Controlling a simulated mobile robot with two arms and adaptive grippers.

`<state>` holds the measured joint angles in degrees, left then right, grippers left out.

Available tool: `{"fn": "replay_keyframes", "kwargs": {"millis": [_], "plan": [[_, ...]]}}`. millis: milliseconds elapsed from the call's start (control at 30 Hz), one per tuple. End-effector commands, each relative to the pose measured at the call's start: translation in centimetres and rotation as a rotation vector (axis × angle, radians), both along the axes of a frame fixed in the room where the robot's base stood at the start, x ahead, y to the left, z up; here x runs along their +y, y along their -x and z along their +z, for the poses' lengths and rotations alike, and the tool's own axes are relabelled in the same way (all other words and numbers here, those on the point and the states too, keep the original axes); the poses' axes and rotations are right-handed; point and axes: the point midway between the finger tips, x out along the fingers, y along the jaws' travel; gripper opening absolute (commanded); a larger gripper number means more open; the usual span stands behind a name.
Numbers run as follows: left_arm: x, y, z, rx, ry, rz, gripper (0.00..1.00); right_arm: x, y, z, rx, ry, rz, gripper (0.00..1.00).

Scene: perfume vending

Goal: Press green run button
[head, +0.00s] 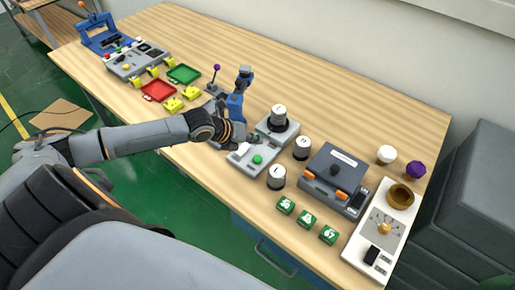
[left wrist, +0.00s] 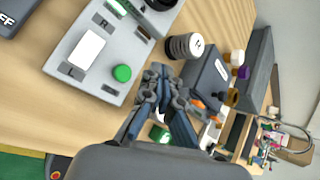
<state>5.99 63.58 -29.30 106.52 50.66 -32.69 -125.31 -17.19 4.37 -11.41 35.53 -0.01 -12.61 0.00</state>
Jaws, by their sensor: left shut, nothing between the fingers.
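The green run button (head: 257,159) is a round cap on the front part of a grey machine panel (head: 240,165). In the left wrist view the green button (left wrist: 122,73) shows clearly and uncovered, with a white plate (left wrist: 87,48) beside it on the same panel. My left gripper (head: 243,140) is shut and empty over the panel, close behind the button in the head view. In the left wrist view the shut fingers (left wrist: 166,86) lie to the right of the button. I see no contact with it. My right gripper is not in view.
White-topped jars (head: 301,146) and (head: 276,175) stand right of the panel, near a dark grey box (head: 334,172). Green numbered blocks (head: 308,218) line the front edge. A blue device (head: 236,104) stands behind my gripper. Red and green trays (head: 184,74) lie left.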

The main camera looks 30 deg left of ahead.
Motion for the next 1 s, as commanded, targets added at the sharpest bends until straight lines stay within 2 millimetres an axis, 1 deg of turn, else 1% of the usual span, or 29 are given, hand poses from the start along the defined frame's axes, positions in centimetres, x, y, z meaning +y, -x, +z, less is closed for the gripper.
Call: {"fn": "replay_keyframes", "kwargs": {"millis": [33,100,300,400,533,1000], "plan": [[0.0,0.0,-1.4,0.001,0.001,0.001,0.00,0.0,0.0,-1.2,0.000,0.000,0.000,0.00],[-0.1,0.1,-2.5,0.001,0.001,0.001,0.00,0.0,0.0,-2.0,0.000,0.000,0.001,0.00],[0.0,0.0,-5.1,-0.001,-0.002,0.000,0.00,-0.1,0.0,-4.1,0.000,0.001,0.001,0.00],[0.1,0.0,-5.8,0.000,-0.001,0.001,0.00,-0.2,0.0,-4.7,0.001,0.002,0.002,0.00],[0.1,0.0,-6.1,-0.001,0.000,0.001,0.00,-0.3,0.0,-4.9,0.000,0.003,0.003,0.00],[0.0,0.0,-6.1,-0.001,0.000,0.001,0.00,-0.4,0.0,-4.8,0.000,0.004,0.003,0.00]]}}
